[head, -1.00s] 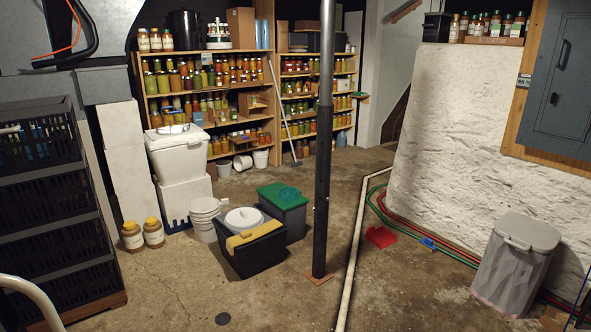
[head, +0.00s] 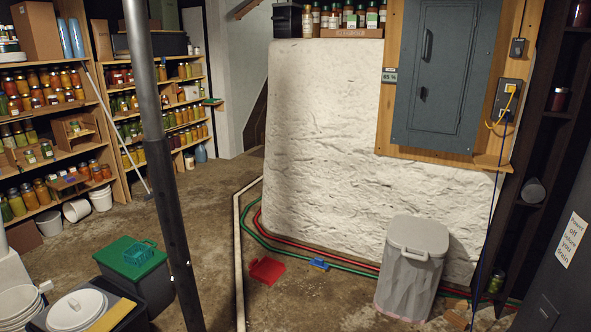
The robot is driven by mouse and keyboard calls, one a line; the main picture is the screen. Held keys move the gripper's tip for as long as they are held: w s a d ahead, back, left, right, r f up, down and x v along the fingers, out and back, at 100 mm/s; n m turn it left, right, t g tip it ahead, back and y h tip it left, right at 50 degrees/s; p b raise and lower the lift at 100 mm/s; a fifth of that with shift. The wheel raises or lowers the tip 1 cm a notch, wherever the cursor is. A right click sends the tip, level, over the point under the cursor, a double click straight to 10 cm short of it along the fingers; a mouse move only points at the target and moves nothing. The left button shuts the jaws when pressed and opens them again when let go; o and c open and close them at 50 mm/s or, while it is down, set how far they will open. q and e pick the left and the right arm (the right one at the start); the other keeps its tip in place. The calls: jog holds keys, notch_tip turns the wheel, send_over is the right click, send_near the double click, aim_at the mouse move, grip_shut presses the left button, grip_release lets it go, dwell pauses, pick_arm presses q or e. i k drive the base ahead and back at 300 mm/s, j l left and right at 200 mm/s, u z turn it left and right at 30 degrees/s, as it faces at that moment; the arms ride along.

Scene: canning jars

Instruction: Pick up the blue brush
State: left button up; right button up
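A small blue brush (head: 319,263) lies on the concrete floor in the head view, right of centre. It is beside a red dustpan (head: 267,270) and close to the green and red hoses at the foot of the white wall. It looks small and its details cannot be made out. Neither of my grippers is in view.
A grey lidded bin (head: 411,268) stands right of the brush. A black post (head: 166,190) and a white pipe (head: 239,255) on the floor are to its left. A green-lidded bin (head: 131,262) stands at left. Floor in front of the brush is clear.

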aim_at(318, 264)
jog(key=i+z, duration=0.15)
jog(key=i, duration=0.45)
jog(key=i+j+z, duration=0.15)
jog(key=i, duration=0.45)
jog(key=i+j+z, duration=0.1)
jog(key=i, duration=0.5)
